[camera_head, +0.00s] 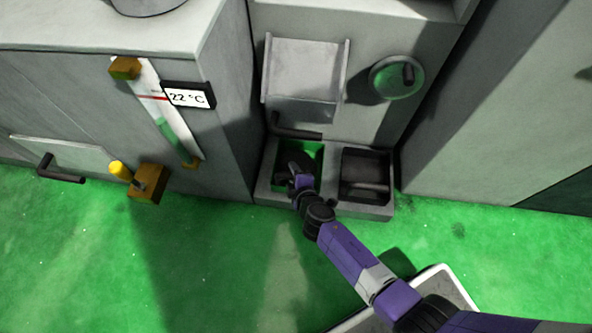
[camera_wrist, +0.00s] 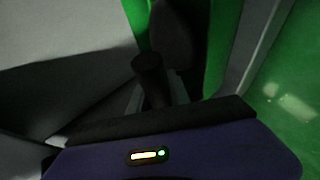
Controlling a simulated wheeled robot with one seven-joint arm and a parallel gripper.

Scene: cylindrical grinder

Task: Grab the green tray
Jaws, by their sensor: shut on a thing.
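The green tray (camera_head: 313,152) sits in the left of two compartments at the foot of the grey machine. It holds something dark. My gripper (camera_head: 293,170) reaches down into this compartment at the tray's left part. The wrist view is dark and close; my gripper (camera_wrist: 158,85) shows there as a dark shape with green tray surface (camera_wrist: 215,45) beyond it. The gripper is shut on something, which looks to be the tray. The fingertips and the exact contact are hidden in shadow.
A dark compartment (camera_head: 366,162) lies just right of the tray. A dark bar handle (camera_head: 297,133) and a tilted grey flap (camera_head: 303,75) are above. A round knob (camera_head: 397,77) is at upper right. A cabinet with a yellow-tipped lever (camera_head: 120,171) stands left. The green floor is open in front.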

